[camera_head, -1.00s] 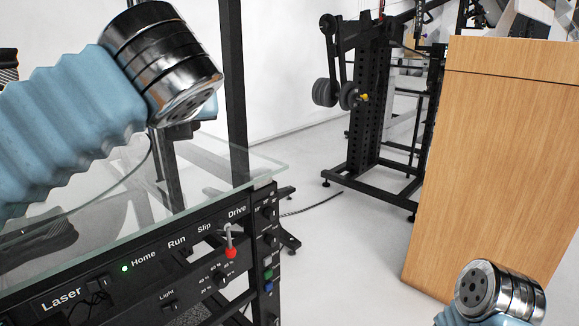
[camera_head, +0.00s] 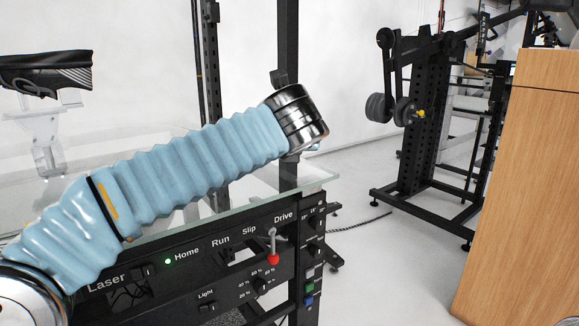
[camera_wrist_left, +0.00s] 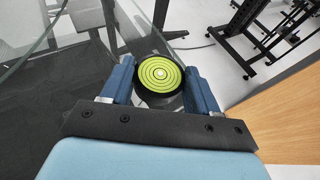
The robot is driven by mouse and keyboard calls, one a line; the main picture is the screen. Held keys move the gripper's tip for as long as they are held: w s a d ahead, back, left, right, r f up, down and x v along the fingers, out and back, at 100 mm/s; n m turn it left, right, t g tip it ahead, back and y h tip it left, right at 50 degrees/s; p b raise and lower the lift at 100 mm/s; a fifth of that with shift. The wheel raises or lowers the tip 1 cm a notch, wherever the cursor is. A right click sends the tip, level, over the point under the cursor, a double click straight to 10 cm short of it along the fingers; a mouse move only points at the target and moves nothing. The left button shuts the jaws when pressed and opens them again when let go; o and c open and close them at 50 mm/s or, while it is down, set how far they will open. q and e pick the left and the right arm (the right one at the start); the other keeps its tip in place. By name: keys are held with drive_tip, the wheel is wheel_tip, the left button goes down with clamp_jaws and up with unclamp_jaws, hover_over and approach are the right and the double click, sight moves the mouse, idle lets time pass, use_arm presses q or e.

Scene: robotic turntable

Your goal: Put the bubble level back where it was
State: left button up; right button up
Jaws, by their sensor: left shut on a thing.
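The bubble level (camera_wrist_left: 160,74) is a round disc with a green-yellow face, concentric rings and a dark rim. It sits between the two blue fingers of my left gripper (camera_wrist_left: 158,82) in the left wrist view, face towards the camera. The gripper is shut on it. In the head view my left arm reaches across the glass-topped turntable bench (camera_head: 230,208) to its right end. The gripper and level are mostly hidden behind the metal wrist there. My right gripper is out of view.
The bench's black front panel (camera_head: 235,262) has labels, knobs and a red-tipped lever (camera_head: 273,258). A black post (camera_head: 288,90) rises behind my wrist. A dark shoe-like object (camera_head: 45,72) stands at far left. A wooden cabinet (camera_head: 525,200) is at right, with open floor between.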

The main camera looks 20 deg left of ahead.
sight(289, 176)
use_arm(q)
drive_tip(key=f, duration=0.1)
drive_tip(key=w+f+b, duration=0.1)
drive_tip(key=f, duration=0.1)
drive_tip(key=f+b, duration=0.1)
drive_tip(key=shift+w+a+f, duration=0.15)
drive_tip(key=shift+w, duration=0.1)
drive_tip(key=shift+f, duration=0.25)
drive_tip(key=shift+f, duration=0.15)
drive_tip(key=o, duration=1.2)
